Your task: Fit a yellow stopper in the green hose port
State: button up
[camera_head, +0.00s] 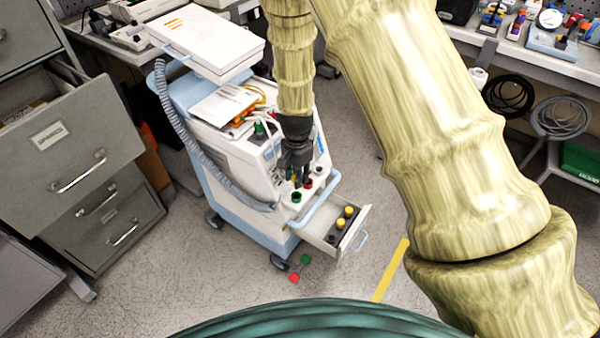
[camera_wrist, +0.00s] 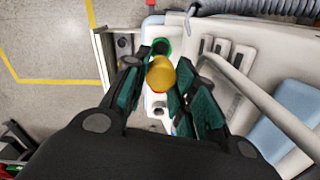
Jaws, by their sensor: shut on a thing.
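My gripper (camera_wrist: 160,84) is shut on a yellow stopper (camera_wrist: 161,74), which sits between the green-padded fingers in the wrist view. In the head view my gripper (camera_head: 300,178) is over the front shelf of the white and blue cart (camera_head: 240,165). The green hose port (camera_head: 296,197) is on that shelf, just below and left of the fingertips. In the wrist view the green port (camera_wrist: 162,46) shows just beyond the stopper, which appears apart from it. A red port (camera_head: 309,184) is partly hidden behind the fingers.
An open drawer (camera_head: 364,219) under the shelf holds more yellow stoppers (camera_head: 348,211) in a dark holder. A blue rail (camera_head: 322,214) curves around the shelf. A grey corrugated hose (camera_head: 188,140) runs down the cart's left side. A red and green object (camera_head: 300,267) lies on the floor.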

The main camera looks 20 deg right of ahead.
jog(key=shift+f+b, duration=0.5)
jog(key=shift+f, duration=1.5)
jog(key=shift+f, duration=1.6)
jog(key=o, duration=0.8)
notch_tip(320, 180, up, 12)
jog(key=shift+s, duration=0.1)
